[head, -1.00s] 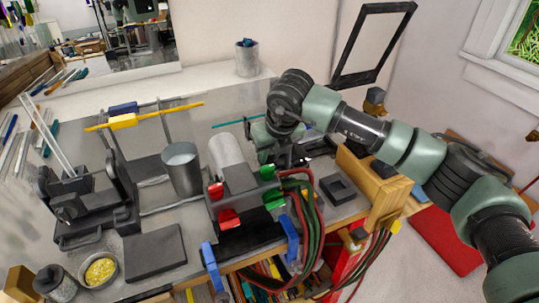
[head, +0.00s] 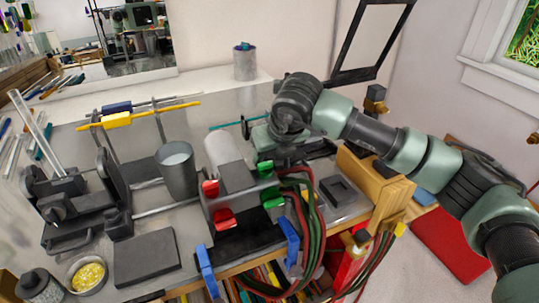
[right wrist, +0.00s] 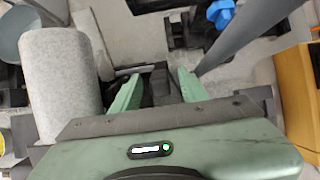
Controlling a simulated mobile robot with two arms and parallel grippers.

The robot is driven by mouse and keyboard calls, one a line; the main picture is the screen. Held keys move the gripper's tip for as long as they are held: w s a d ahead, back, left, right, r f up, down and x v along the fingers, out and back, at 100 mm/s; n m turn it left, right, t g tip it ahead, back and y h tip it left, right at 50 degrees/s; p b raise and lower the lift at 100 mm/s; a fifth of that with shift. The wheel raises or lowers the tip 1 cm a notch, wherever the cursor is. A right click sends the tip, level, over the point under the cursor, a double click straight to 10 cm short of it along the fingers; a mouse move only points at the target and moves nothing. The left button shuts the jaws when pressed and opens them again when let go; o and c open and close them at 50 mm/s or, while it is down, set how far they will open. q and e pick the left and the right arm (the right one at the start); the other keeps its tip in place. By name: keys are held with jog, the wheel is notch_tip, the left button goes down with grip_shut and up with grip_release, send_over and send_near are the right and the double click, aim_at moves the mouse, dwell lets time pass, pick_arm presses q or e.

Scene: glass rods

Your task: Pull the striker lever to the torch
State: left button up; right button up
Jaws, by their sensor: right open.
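The torch (head: 240,177) is a grey block with a pale grey barrel, red and green knobs and hoses, at the front middle of the bench. Its barrel (right wrist: 60,85) also shows at left in the right wrist view. My right gripper (head: 266,140) is low behind the torch, partly hidden by its own arm. In the right wrist view my right gripper (right wrist: 160,88) is open, with a dark upright piece, apparently the striker lever (right wrist: 160,84), between its green fingers. I cannot tell whether they touch it. My left gripper is not in view.
A grey metal cup (head: 178,172), a dark slab (head: 146,257) and a stand with yellow and blue pieces (head: 121,119) are left of the torch. A wooden block (head: 372,187) stands at the right edge. Blue clamps (head: 207,270) grip the front edge.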

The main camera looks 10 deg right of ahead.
jog(key=shift+s+r+b, duration=0.15)
jog(key=shift+r+b, duration=0.15)
jog(key=b+v, duration=0.2)
jog(key=v, duration=0.5)
jog(key=shift+b, duration=0.3)
jog(key=shift+d+r, duration=0.1)
